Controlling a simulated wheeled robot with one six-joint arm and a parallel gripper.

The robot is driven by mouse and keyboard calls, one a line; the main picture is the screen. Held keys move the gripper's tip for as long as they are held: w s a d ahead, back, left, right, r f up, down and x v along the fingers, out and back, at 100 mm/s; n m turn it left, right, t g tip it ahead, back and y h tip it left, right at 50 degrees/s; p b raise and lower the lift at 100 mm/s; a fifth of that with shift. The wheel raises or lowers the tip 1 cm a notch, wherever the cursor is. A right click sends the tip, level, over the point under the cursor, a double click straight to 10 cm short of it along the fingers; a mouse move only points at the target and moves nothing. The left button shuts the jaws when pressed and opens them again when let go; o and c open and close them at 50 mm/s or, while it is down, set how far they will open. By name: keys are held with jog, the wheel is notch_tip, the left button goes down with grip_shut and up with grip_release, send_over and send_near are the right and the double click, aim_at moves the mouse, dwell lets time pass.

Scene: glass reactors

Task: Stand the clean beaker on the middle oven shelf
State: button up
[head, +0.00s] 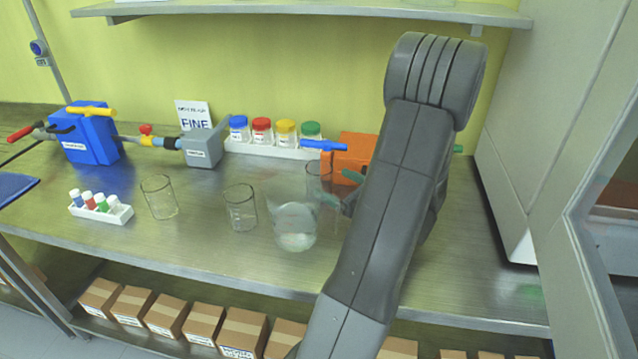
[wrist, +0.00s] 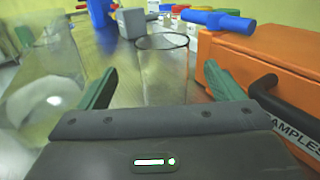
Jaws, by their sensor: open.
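My gripper (head: 340,188) is open over the bench, its green fingers also in the wrist view (wrist: 162,88). A clear glass beaker (head: 317,178) stands just beyond the fingertips; in the wrist view its rim (wrist: 162,41) shows ahead, between the fingers. A beaker with whitish matter inside (head: 296,230) stands nearer the front edge and fills the left of the wrist view (wrist: 40,95). Two more clear beakers stand to the left, one in the middle (head: 240,210) and one farther left (head: 160,198). I cannot make out the oven's middle shelf.
An orange case (head: 355,153) with a blue handle is close on the gripper's right. Behind is a white rack (head: 270,149) with colour-lidded jars. A small vial rack (head: 103,212) and a blue pump (head: 90,140) are left. A tall grey cabinet (head: 540,110) bounds the right.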

aim_at(330, 180)
jog(key=shift+f+p+x, duration=0.2)
jog(key=shift+p+x, duration=0.4)
jog(key=shift+x, duration=2.1)
jog(key=shift+w+d, duration=0.15)
jog(key=c, duration=1.2)
jog(key=shift+r, duration=0.1)
